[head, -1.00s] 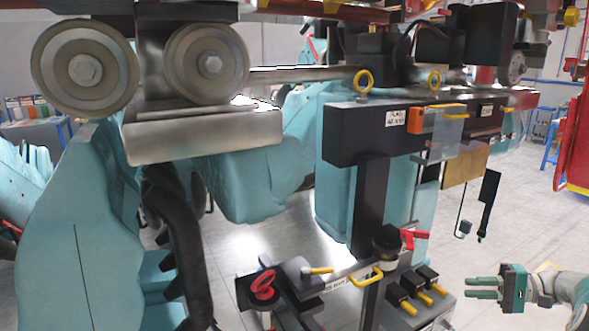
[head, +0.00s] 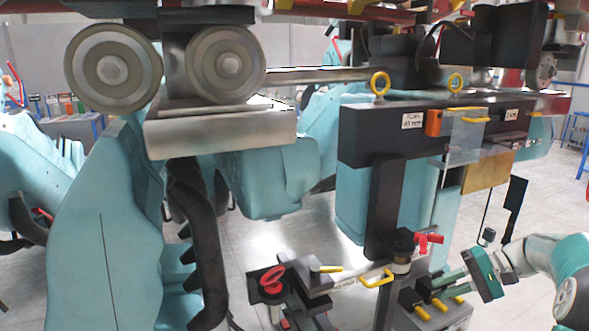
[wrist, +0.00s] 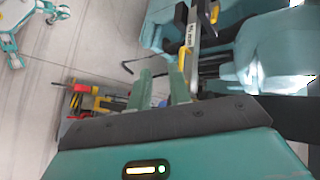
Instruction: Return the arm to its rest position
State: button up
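My gripper (head: 452,276) is at the lower right of the head view, pointing left, beside the bench with black and yellow handles. My teal-and-white arm reaches in from the right edge. In the wrist view, my gripper's two green fingers (wrist: 160,74) stand apart with nothing visible between them. The gripper looks open and empty. In the head view its fingertips are close to the black blocks, and I cannot tell whether they touch.
A bench with yellow-handled black blocks (head: 425,300) is beside my gripper. A red valve handle (head: 428,240) and a black post (head: 385,205) stand nearby. A dark beam (head: 375,135) with yellow eyebolts crosses above. Hanging black tags (head: 515,205) are above my arm. Clear floor shows in the wrist view (wrist: 100,45).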

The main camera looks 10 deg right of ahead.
jog(key=s+a+r+n+h, duration=0.1)
jog(key=s+a+h, duration=0.2)
jog(key=a, duration=0.4)
jog(key=s+a+r+n+g+h, duration=0.1)
jog(key=s+a+r+h, duration=0.2)
jog(key=a, duration=0.4)
jog(key=s+a+n+h, duration=0.1)
jog(key=s+a+h, duration=0.25)
jog(key=a, duration=0.35)
jog(key=s+a+n+t+h, duration=0.2)
jog(key=s+a+n+t, duration=0.1)
jog(key=s, duration=0.5)
jog(key=shift+s+a+f, duration=0.35)
jog(key=shift+s+a, duration=0.05)
jog(key=shift+a, duration=0.5)
